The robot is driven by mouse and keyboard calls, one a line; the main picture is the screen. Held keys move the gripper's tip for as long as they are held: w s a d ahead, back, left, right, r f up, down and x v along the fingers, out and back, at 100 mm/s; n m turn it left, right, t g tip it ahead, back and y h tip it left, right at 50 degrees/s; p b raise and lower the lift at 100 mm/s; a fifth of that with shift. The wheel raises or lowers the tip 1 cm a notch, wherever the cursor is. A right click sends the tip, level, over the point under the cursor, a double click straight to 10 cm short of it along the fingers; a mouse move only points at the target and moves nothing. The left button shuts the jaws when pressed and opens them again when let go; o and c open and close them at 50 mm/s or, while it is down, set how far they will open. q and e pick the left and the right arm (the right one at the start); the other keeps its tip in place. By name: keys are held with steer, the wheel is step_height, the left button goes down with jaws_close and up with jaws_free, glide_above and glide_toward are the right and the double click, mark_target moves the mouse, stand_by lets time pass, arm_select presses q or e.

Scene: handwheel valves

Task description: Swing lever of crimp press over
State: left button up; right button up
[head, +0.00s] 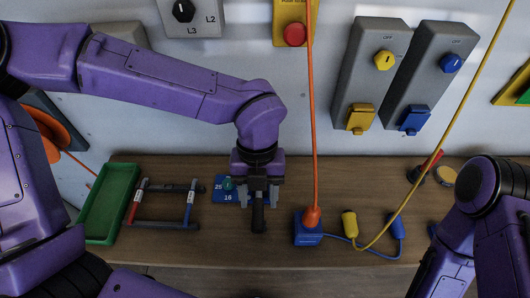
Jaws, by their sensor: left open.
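The crimp press appears to be the small blue block (219,196) marked 25 and 16, with a green round part on top, on the bench. A dark lever grip (259,218) stands beside its right side and points toward me. My left gripper (259,196) is above it, pointing down, with its fingers apart on either side of the grip. I cannot tell whether the fingers touch it. The gripper and wrist hide the lever's upper part. My right arm shows at the right edge, but its gripper is out of the picture.
A green tray (88,238) and a dark frame with red and blue bars (188,210) lie left. Right of the press are a blue box (307,238) with a hanging orange cable, and yellow and blue plugs (350,224). Grey switch boxes (362,75) hang on the wall.

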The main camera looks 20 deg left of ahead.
mark_target(257, 228)
arm_select(q)
steer(key=s+f+b, duration=0.3)
steer(key=f+b, duration=0.1)
steer(key=shift+s+d, duration=0.15)
steer(key=shift+s, duration=0.25)
steer(key=f+b, duration=0.2)
steer(key=w+f+b, duration=0.1)
steer(key=f+b, duration=0.1)
steer(key=shift+d+f, duration=0.1)
steer(key=shift+s, duration=0.5)
steer(key=shift+w, duration=0.25)
steer(key=shift+s, duration=0.1)
steer(key=c, duration=0.8)
arm_select(e)
step_height(257, 228, down, 8)
steer(key=s, duration=0.1)
steer(key=shift+s, duration=0.4)
arm_select(q)
steer(key=shift+o, duration=0.2)
